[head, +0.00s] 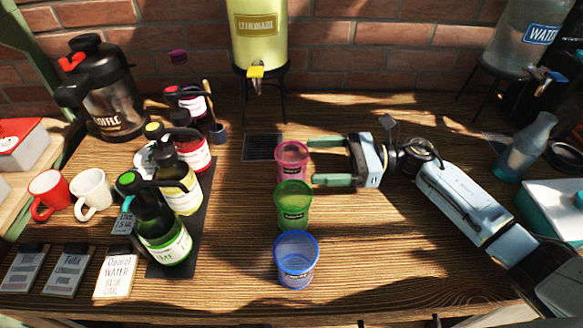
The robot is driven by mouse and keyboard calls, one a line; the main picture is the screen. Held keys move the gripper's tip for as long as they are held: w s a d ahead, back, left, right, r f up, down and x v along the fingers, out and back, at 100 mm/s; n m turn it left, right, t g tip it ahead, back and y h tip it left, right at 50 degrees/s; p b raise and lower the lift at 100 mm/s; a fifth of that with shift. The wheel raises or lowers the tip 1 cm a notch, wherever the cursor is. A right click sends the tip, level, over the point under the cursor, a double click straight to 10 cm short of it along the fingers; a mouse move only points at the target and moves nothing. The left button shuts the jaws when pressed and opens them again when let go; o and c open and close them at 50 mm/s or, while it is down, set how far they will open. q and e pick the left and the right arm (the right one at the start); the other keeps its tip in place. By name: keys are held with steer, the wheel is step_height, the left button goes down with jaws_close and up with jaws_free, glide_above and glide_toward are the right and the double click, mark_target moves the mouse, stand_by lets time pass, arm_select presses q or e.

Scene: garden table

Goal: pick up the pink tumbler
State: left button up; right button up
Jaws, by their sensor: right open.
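The pink tumbler (291,164) stands upright on the wooden table, at the back of a row of three tumblers. The green tumbler (293,206) stands just in front of it, and the blue tumbler (296,260) is nearest. My right gripper (318,161) is open and comes in from the right. Its two fingers point left, with the fingertips close to the right side of the pink tumbler. One finger lies toward the back and the other toward the front, near the green tumbler. I cannot tell if a fingertip touches either tumbler. My left gripper is not in view.
Several bottles (165,215) stand on a dark mat at left, with red and white mugs (91,192) beyond. A lemonade dispenser (259,35) stands behind a dark drip grate (262,147). A glass bottle (526,147) stands at right.

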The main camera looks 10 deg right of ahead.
mark_target(287, 161)
steer(key=a, duration=0.3)
steer(key=shift+w, duration=0.3)
steer(key=a, duration=0.1)
steer(key=a+p, duration=0.1)
steer(key=a, duration=0.2)
steer(key=shift+w+a+p, duration=0.1)
steer(key=shift+w+p, duration=0.2)
steer(key=shift+w+a, duration=0.15)
steer(key=shift+a, duration=0.35)
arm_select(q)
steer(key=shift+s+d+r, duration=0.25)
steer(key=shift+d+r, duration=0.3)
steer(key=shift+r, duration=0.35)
arm_select(e)
steer(key=c, duration=1.1)
